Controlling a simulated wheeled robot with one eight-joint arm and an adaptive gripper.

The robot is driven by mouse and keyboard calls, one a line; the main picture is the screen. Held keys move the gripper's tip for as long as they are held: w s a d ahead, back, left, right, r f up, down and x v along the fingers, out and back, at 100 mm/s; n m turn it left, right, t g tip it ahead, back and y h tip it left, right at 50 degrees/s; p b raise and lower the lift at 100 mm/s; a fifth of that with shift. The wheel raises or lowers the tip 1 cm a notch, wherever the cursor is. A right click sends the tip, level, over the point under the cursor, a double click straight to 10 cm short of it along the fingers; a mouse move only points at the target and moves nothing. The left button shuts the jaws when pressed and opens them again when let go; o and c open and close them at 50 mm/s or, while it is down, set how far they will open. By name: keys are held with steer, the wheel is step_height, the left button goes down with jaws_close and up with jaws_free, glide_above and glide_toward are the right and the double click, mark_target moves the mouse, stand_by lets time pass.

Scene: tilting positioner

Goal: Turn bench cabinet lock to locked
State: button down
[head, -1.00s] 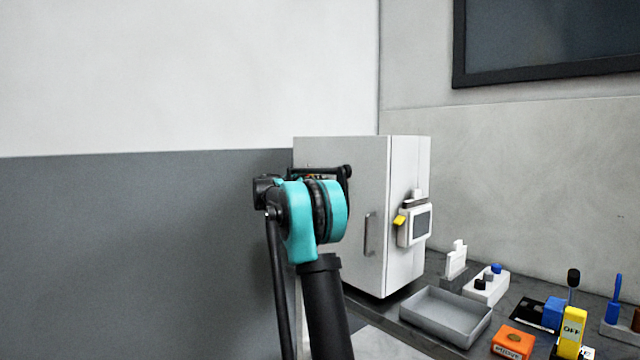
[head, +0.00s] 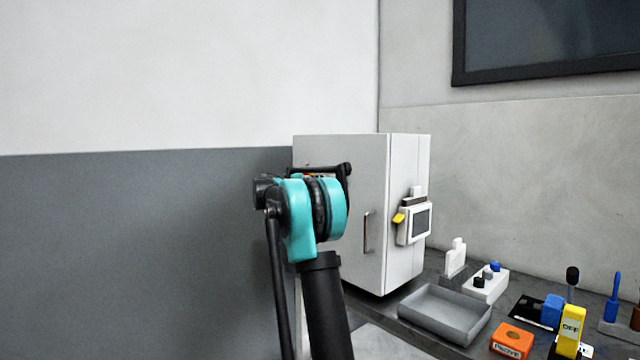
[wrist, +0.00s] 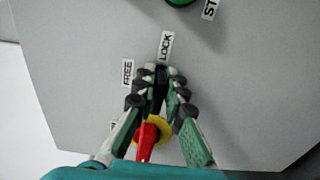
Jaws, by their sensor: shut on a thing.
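In the wrist view my gripper (wrist: 158,78) is shut just below the LOCK label (wrist: 166,45) and to the right of the FREE label (wrist: 127,73) on a grey panel. A dark piece (wrist: 154,93) shows between the fingers; I take it for the lock knob. The fingers cover most of it, so its exact pointing direction cannot be told. A red handle on a yellow disc (wrist: 148,138) sits lower, between the finger bases. In the head view my arm hides the gripper and the lock.
A green button (wrist: 180,2) is at the top of the wrist view.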

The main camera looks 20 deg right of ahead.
steer(key=c, duration=1.6)
jaws_free()
steer(key=v, duration=1.2)
